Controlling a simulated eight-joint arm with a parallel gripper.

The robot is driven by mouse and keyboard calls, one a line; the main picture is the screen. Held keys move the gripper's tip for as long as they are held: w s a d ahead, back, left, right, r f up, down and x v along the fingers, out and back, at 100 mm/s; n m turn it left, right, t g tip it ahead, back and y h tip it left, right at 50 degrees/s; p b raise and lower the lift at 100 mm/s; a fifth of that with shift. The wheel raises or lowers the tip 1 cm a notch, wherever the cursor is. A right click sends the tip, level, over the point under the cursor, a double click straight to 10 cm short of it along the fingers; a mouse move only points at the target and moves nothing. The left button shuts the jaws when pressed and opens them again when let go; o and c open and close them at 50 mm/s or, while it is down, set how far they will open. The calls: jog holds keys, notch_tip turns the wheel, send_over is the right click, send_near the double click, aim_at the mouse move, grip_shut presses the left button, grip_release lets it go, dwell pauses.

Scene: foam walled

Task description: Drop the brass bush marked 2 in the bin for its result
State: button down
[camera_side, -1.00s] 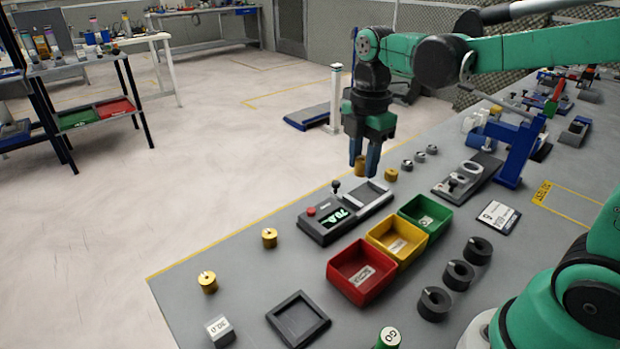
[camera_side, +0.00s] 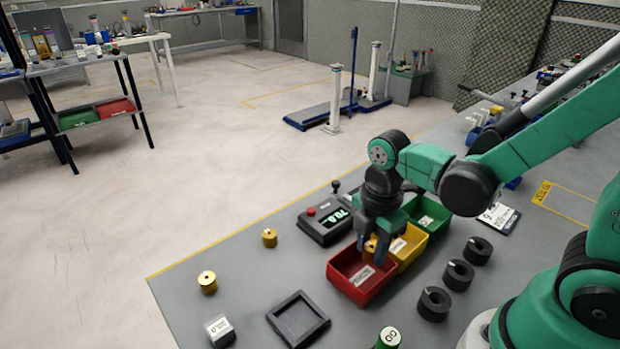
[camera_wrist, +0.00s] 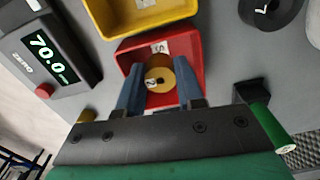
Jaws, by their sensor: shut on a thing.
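My gripper (camera_side: 372,254) is shut on a brass bush (camera_wrist: 153,86), held between its two blue fingers. In the wrist view the bush shows a label that reads 2. The gripper is over the red bin (camera_side: 343,283), near its side by the yellow bin. In the wrist view the bush appears against the inside of the red bin (camera_wrist: 193,54); its exact height above the floor is hard to tell. The yellow bin (camera_side: 408,252) and the green bin (camera_side: 433,214) stand in line behind the red one. The gauge (camera_wrist: 50,58) reads 70.0.
Two brass bushes (camera_side: 269,238) (camera_side: 207,282) stand at the bench's left side. A black square tray (camera_side: 298,320) and a white-labelled block (camera_side: 219,330) are in front. Several black rings (camera_side: 459,275) stand right of the bins. A green GO cylinder (camera_side: 388,339) is at the front.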

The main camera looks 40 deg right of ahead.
jog(key=shift+f, duration=0.1)
jog(key=shift+c, duration=2.4)
grip_release()
jog(key=shift+r, duration=2.8)
